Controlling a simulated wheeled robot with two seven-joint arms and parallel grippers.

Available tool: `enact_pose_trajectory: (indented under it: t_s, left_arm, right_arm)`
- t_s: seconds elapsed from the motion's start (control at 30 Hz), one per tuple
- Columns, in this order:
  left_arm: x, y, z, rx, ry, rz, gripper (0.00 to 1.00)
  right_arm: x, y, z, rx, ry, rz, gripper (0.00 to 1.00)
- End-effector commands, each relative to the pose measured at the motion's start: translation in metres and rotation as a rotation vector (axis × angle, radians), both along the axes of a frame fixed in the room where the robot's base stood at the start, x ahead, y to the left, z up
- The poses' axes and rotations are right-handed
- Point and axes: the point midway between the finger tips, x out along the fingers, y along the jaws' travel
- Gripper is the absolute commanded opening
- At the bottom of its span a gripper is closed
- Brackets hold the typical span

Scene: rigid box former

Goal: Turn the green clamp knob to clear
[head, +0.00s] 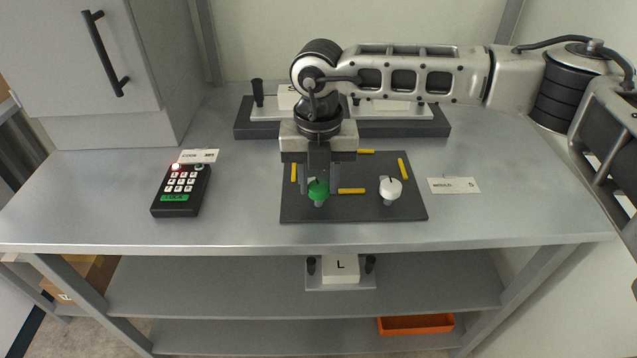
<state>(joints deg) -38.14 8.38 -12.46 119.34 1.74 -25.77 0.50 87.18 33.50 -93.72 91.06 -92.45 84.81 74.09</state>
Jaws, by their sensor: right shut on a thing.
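The green clamp knob (318,192) stands on the dark plate (355,211) near its left side. My right gripper (318,183) points down over the knob and is shut on it; its fingers hide the knob's upper back part. A white knob (391,189) with a dark pointer line stands to the right on the same plate, apart from the gripper. Which mark the green knob points to cannot be read. My left gripper is not in view.
Yellow bars (351,191) mark the plate. A keypad (181,190) with a lit red lamp stands left, and a "MOULD 5" card (454,185) lies right. A dark rail (427,129) with light blocks is behind my right arm. A block marked L (341,270) sits on the shelf below.

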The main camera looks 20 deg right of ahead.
Motion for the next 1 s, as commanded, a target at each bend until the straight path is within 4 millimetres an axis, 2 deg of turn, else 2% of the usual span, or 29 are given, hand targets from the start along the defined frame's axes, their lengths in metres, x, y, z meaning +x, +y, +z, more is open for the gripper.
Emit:
enact_pose_trajectory:
  t_s: [0.1,1.0]
  left_arm:
    - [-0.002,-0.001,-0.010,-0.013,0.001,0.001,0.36]
    - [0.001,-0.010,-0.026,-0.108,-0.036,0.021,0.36]
  right_arm:
    - [0.000,0.000,-0.003,0.003,-0.002,0.108,0.11]
    - [0.001,0.000,-0.001,0.001,-0.003,0.957,0.11]
